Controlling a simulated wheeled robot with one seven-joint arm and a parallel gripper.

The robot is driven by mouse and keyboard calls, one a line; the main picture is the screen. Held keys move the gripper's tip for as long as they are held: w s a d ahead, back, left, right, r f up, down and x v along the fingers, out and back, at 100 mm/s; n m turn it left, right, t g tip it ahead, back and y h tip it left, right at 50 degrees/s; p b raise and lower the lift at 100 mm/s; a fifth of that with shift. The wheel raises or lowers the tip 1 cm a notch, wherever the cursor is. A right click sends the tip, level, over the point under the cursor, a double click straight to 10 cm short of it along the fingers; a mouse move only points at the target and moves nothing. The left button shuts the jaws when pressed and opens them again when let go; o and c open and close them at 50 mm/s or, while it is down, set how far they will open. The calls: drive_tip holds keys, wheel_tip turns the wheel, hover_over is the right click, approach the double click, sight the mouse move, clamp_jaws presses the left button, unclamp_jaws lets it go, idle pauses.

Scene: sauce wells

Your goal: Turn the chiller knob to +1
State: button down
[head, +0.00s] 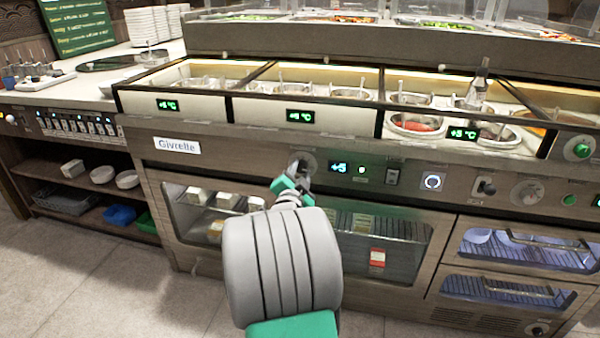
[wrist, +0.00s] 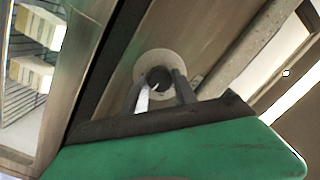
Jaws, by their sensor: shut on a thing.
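The chiller knob (wrist: 158,78) is a dark round knob on a pale round plate, set in the counter's front panel. My gripper (wrist: 160,92) is at the knob in the wrist view, with one finger on each side, shut on it. In the head view my gripper (head: 298,172) reaches the panel below the wells, and my arm and gripper hide most of the knob. Right of it a small display (head: 339,168) reads what looks like +5, with a small lit button beside it.
A "Givrette" label (head: 178,146) is left of the knob. A switch (head: 392,176), a ringed button (head: 432,182) and another dial (head: 527,192) are to its right. Glass-doored cabinets (head: 185,215) lie below, and sauce wells (head: 420,126) above. The floor in front at left is clear.

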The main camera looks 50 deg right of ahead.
drive_tip(key=shift+n, duration=0.5)
drive_tip(key=n, duration=0.3)
drive_tip(key=shift+n+p, duration=0.3)
drive_tip(key=n+p, duration=0.1)
drive_tip(key=n, duration=0.4)
drive_tip(key=shift+r+g, duration=0.15)
drive_tip(key=shift+g, duration=0.15)
drive_tip(key=n+p, duration=0.1)
drive_tip(key=n, duration=0.3)
drive_tip(key=shift+p, duration=0.4)
drive_tip(key=n+p, duration=0.2)
drive_tip(key=n, duration=0.3)
drive_tip(key=shift+g, duration=0.4)
drive_tip(key=shift+n, duration=0.3)
drive_tip(key=c, duration=1)
unclamp_jaws()
